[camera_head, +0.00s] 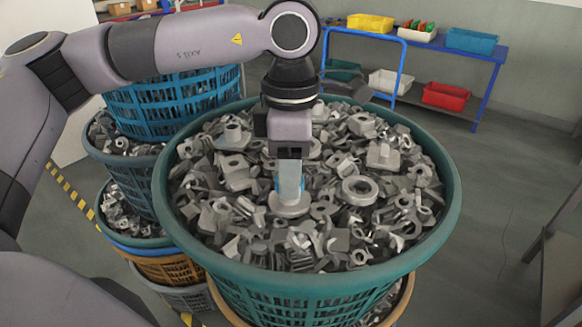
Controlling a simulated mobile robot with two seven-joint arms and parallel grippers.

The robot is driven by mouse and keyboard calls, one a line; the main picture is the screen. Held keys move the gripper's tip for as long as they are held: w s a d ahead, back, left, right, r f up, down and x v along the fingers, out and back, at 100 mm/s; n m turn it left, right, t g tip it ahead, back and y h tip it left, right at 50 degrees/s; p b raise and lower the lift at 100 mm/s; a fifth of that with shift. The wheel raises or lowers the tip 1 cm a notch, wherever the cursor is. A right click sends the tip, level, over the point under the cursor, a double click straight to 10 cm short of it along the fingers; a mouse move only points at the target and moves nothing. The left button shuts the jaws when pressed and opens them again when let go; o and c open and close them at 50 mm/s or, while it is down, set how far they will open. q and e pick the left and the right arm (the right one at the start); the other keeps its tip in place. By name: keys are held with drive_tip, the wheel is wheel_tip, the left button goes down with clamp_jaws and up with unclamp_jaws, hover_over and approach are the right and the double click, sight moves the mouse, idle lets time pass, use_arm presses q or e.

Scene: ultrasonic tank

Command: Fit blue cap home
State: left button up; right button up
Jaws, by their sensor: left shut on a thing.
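The blue cap (277,184) shows as narrow blue edges on both sides of my left gripper's finger. The rest of it is hidden behind the finger. My left gripper (290,186) points straight down over the middle of the teal basket (314,284) and is shut on the cap. Directly below the cap is a round grey flanged metal part (289,206) among the heaped parts. I cannot tell whether the cap touches it. My right gripper is out of view.
Many loose grey metal parts (385,208) fill the basket. Stacked blue and teal baskets (125,158) stand close on the left. A blue shelf (480,57) with yellow, red, blue and white bins is at the back right. The floor (490,190) to the right is mostly clear.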

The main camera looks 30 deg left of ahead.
use_arm(q)
drive_tip(key=shift+f+b, duration=0.5)
drive_tip(key=shift+f, duration=0.05)
drive_tip(key=shift+f+b, duration=0.15)
drive_tip(key=shift+b, duration=0.45)
idle(3.1)
idle(0.3)
drive_tip(key=o, duration=1.1)
drive_tip(key=shift+r, duration=3.6)
drive_tip(key=shift+s+f, duration=0.1)
